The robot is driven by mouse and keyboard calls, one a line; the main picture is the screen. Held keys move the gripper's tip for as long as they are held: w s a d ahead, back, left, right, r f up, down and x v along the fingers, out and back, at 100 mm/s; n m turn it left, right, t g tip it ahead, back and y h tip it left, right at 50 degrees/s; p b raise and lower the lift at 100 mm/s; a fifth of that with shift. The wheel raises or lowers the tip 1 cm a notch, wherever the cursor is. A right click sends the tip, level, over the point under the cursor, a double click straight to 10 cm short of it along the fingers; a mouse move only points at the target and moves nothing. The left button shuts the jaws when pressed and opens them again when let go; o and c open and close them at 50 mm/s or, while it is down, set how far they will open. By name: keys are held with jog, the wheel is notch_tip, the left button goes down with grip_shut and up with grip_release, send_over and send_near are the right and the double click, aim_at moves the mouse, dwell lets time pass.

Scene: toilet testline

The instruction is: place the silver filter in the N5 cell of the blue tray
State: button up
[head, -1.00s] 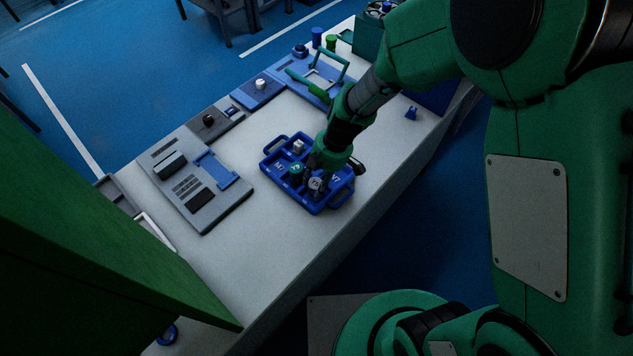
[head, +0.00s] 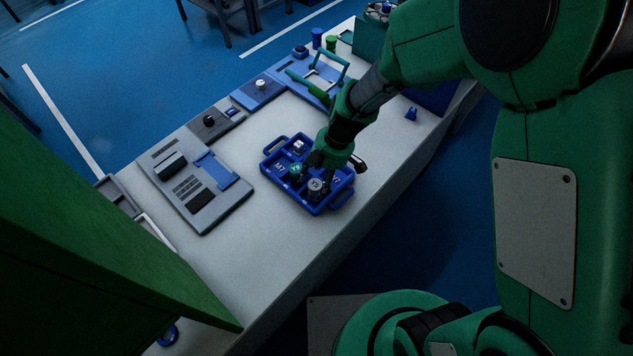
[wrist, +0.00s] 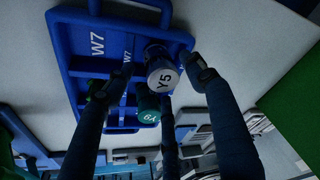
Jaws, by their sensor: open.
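The silver filter (head: 315,187) stands in the front part of the blue tray (head: 342,200). In the wrist view the silver filter (wrist: 160,70) shows a pale top marked Y5. My gripper (head: 325,176) is open just above and behind it. In the wrist view my gripper's fingers (wrist: 162,80) are spread on either side of the filter, with visible gaps. The filter's base and its cell's label are hidden. A W7 label shows on the tray in the wrist view (wrist: 75,75).
A grey fixture (head: 205,200) is left of the tray. A blue stand with a green handle (head: 312,88) is behind. The front tabletop (head: 240,270) is clear.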

jog(key=p+v, duration=0.2)
jog(key=v, duration=0.8)
jog(key=shift+r, duration=0.4)
jog(key=shift+d, duration=0.15)
jog(key=s+d+r+m+t, duration=0.1)
jog(key=s+d+r+m, duration=0.15)
jog(key=r, duration=0.35)
jog(key=s+d+r+m+t+h, duration=0.1)
jog(key=s+d+r+m, duration=0.1)
jog(key=d+r+m, duration=0.3)
jog(key=s+d+r+m+t, duration=0.1)
jog(key=s+r+m, duration=0.1)
jog(key=r, duration=0.5)
jog(key=s+d+r+m+t+h, duration=0.2)
jog(key=s+d+r+m+t, duration=0.1)
jog(key=s+d+r+m, duration=0.4)
jog(key=s+r+m, duration=0.2)
jog(key=s+m, duration=0.1)
jog(key=shift+s+m, duration=0.35)
jog(key=shift+s, duration=0.05)
